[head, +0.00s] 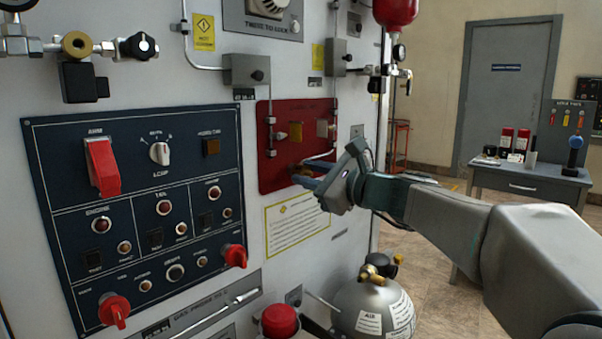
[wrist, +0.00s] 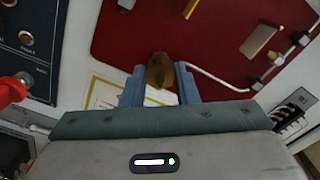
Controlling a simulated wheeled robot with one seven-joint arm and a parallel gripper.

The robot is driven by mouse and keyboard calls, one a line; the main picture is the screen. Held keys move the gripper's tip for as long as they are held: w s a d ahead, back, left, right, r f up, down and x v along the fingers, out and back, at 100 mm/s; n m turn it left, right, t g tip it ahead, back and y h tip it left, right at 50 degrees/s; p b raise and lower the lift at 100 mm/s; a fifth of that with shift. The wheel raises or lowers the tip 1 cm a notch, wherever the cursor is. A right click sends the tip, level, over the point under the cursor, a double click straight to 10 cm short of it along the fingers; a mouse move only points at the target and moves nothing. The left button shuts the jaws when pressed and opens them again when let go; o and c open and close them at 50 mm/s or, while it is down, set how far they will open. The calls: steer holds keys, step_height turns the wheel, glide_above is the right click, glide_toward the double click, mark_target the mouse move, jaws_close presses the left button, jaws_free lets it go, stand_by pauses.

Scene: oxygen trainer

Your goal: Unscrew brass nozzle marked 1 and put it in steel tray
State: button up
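A brass nozzle (wrist: 160,71) sits at the lower part of the red panel (wrist: 120,35); in the head view it is a small brass spot (head: 300,170) mostly hidden by my fingers. My gripper (wrist: 160,80) reaches the panel from the right, its two blue fingers on either side of the nozzle. The nozzle fills the gap at the fingertips, so the gripper appears shut on it. The nozzle still appears to be at the panel. The number marking is too small to read. I cannot make out a steel tray in either view.
A thin pipe (wrist: 215,82) runs close right of the nozzle. A grey cylinder with brass valve (head: 372,305) stands below my arm. A dark control panel (head: 140,220) with red knobs is at left. A grey table (head: 530,185) with small items stands back right; open floor lies between.

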mark_target(312, 174)
steer(key=shift+f+n+b, duration=0.2)
steer(key=shift+n+b, duration=0.1)
steer(key=shift+b, duration=0.4)
steer(key=shift+n+b, duration=0.8)
steer(key=shift+b, duration=0.25)
steer(key=shift+r+p, duration=0.2)
steer(key=shift+p, duration=0.25)
steer(key=shift+b+v, duration=0.45)
steer(key=shift+v, duration=1.7)
steer(key=shift+w, duration=0.1)
